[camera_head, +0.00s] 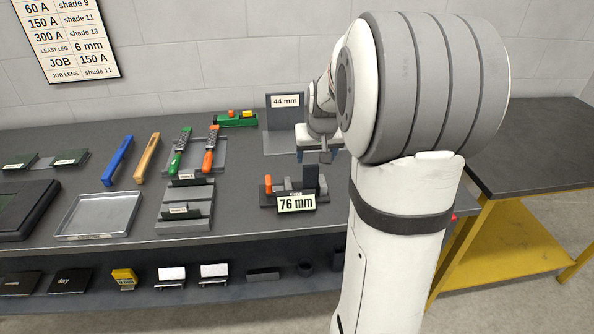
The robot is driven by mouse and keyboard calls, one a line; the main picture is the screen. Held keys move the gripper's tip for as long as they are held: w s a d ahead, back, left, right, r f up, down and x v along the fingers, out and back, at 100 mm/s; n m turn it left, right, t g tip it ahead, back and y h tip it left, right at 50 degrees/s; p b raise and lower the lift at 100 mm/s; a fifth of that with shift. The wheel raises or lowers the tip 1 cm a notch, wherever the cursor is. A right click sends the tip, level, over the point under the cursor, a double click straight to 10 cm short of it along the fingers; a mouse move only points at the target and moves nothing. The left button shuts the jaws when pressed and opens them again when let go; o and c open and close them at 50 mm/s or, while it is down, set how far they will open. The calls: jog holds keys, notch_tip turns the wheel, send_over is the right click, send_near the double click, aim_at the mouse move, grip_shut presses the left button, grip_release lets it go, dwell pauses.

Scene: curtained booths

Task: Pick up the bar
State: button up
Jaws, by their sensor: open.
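My gripper (320,152) hangs over the back right part of the bench, in front of the 44 mm plate (285,123); its jaws are open, and my arm partly covers it. I cannot tell whether anything is between the fingers. Which thing is the bar is not certain. A blue bar-like piece (118,161) and a tan one (147,158) lie side by side on the bench, left of the middle and well apart from my gripper. A small fixture with a 76 mm display (296,203) stands just in front of and below my gripper.
Green- and orange-handled tools (210,150) lie on a grey rack. A metal tray (98,215) sits at the front left. A green holder (235,119) stands at the back. A lower shelf (225,295) holds small items. A yellow-framed table (530,235) is at right.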

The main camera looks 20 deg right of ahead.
aim_at(311, 166)
jog(key=x, duration=0.2)
jog(key=p+x, duration=0.1)
jog(key=x, duration=0.4)
jog(key=shift+w+a+f, duration=0.15)
jog(key=shift+w+a, duration=0.1)
jog(key=shift+w, duration=0.15)
jog(key=shift+c, duration=0.5)
grip_shut()
